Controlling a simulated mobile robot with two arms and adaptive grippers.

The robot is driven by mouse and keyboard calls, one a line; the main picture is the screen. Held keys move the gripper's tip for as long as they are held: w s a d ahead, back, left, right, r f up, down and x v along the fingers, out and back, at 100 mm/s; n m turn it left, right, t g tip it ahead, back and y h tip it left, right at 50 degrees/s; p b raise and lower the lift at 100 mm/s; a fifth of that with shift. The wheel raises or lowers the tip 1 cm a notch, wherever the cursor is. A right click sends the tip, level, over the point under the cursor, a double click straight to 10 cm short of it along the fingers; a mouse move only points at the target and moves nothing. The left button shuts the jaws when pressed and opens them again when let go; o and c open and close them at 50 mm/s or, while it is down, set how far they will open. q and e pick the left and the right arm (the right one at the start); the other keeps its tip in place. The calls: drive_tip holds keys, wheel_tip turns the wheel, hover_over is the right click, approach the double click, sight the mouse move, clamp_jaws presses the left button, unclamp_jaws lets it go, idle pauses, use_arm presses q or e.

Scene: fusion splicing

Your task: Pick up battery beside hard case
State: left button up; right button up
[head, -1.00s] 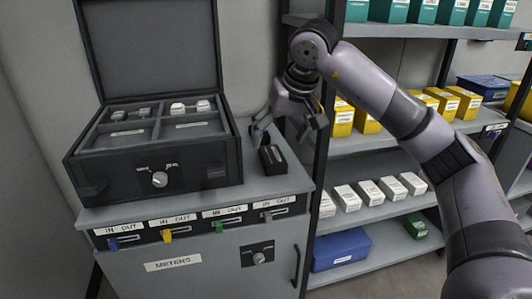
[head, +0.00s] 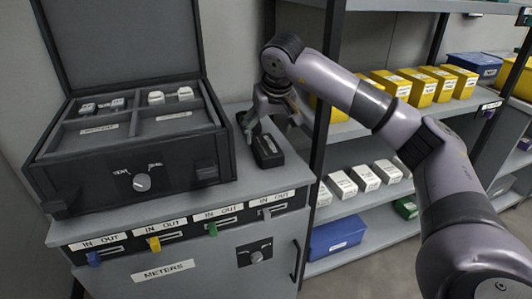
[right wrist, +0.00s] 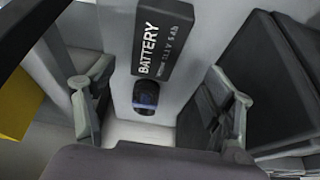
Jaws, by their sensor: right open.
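The black battery (head: 267,150) lies on the grey cabinet top, just right of the open hard case (head: 110,180). In the right wrist view the battery (right wrist: 162,42) shows its white BATTERY lettering, near the top between the fingers. My right gripper (head: 271,128) is open and empty, pointing down over the battery, with its fingers spread to either side. In the right wrist view the two fingers of this gripper (right wrist: 160,112) stand wide apart. Whether they touch the battery cannot be told. My left gripper is not in view.
The case wall stands close left of the battery. A shelf rack with yellow boxes (head: 438,84), white boxes (head: 365,178) and a blue bin (head: 336,235) stands right. The cabinet front has IN/OUT slots and a knob (head: 256,256). A dark rounded piece (right wrist: 146,96) has a blue band.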

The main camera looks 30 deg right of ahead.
sight(267, 145)
drive_tip(key=x, duration=0.4)
drive_tip(key=b+x, duration=0.1)
drive_tip(key=x, duration=0.1)
drive_tip(key=shift+d+f, duration=0.3)
drive_tip(key=shift+f, duration=0.05)
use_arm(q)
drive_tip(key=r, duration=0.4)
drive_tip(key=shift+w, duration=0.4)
use_arm(e)
drive_tip(key=shift+c, duration=0.4)
drive_tip(key=shift+r, duration=0.15)
drive_tip(key=c, duration=1.6)
